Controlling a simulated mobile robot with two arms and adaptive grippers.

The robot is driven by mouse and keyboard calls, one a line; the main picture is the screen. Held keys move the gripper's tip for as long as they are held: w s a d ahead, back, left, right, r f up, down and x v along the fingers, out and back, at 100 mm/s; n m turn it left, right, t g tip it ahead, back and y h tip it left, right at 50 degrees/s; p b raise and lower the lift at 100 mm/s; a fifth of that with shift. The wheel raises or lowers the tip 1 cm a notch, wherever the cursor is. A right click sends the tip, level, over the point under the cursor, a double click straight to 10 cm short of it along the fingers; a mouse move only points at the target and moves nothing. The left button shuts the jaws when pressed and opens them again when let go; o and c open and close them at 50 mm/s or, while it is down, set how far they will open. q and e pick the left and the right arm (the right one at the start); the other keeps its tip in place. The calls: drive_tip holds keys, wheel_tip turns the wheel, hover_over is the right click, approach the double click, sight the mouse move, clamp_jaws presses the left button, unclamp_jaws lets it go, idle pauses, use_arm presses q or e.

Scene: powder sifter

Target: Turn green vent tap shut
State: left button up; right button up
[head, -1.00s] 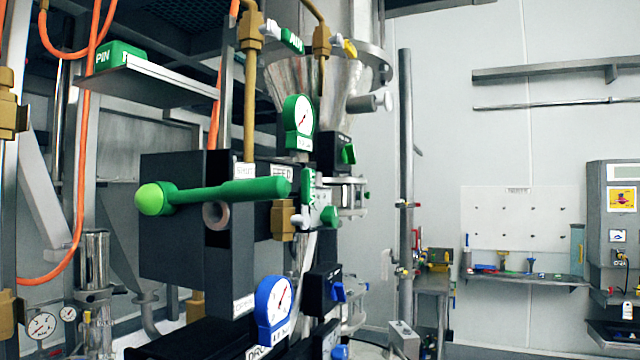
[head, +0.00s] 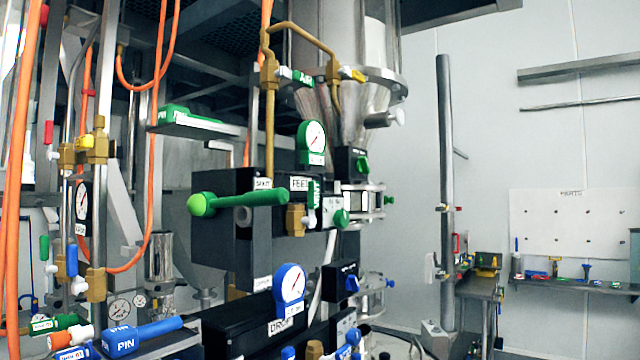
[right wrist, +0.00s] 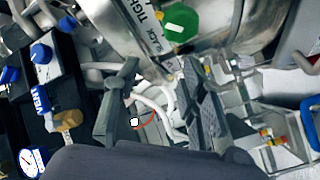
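The green vent tap (head: 313,196) is in the head view, with a small green handle standing about upright, a white tip below it and a brass body (head: 295,219) beside it. It sits at the right end of the dark FEED block, under the green-rimmed gauge. Neither gripper shows near it in the head view. My right gripper (right wrist: 158,80) shows in the right wrist view, its two dark fingers apart with nothing between them. A blue vent tap (right wrist: 42,99) with a brass body is left of these fingers. My left gripper is not in view.
Below is the DROP block with a blue gauge (head: 289,283). A blue PIN piece (head: 140,336) lies on a shelf at lower left. Orange hoses hang at left. A grey post (head: 446,190) stands right.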

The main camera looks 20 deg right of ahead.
sight(317, 184)
drive_tip(key=s+a+r+n+g+y, duration=0.1)
drive_tip(key=s+a+r+n+y, duration=0.15)
drive_tip(key=r+n+y, duration=0.95)
drive_tip(key=s+a+r+n+g, duration=0.1)
drive_tip(key=a+r+n, duration=0.35)
drive_tip(key=r, duration=1.55)
drive_tip(key=s+a+r+n+g+y, duration=0.15)
drive_tip(key=r+n+y, duration=0.45)
drive_tip(key=r+n, duration=0.75)
drive_tip(key=s+d+r+n+h, duration=0.1)
drive_tip(key=s+d+r+h, duration=0.3)
drive_tip(key=d+r, duration=0.25)
drive_tip(key=s+d+r+n+h, duration=0.25)
drive_tip(key=d+r+h, duration=0.2)
drive_tip(key=r, duration=0.25)
drive_tip(key=shift+m+y, duration=0.45)
drive_tip(key=p+x, duration=0.7)
drive_tip(key=x, duration=0.8)
drive_tip(key=shift+w+a+r, duration=0.1)
drive_tip(key=shift+a+r, duration=0.05)
drive_tip(key=shift+a, duration=0.2)
drive_tip(key=shift+w+a, duration=0.3)
drive_tip(key=shift+w, duration=0.1)
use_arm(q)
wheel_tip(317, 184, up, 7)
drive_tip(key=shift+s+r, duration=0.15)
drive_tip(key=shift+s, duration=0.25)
use_arm(e)
drive_tip(key=shift+c, duration=0.5)
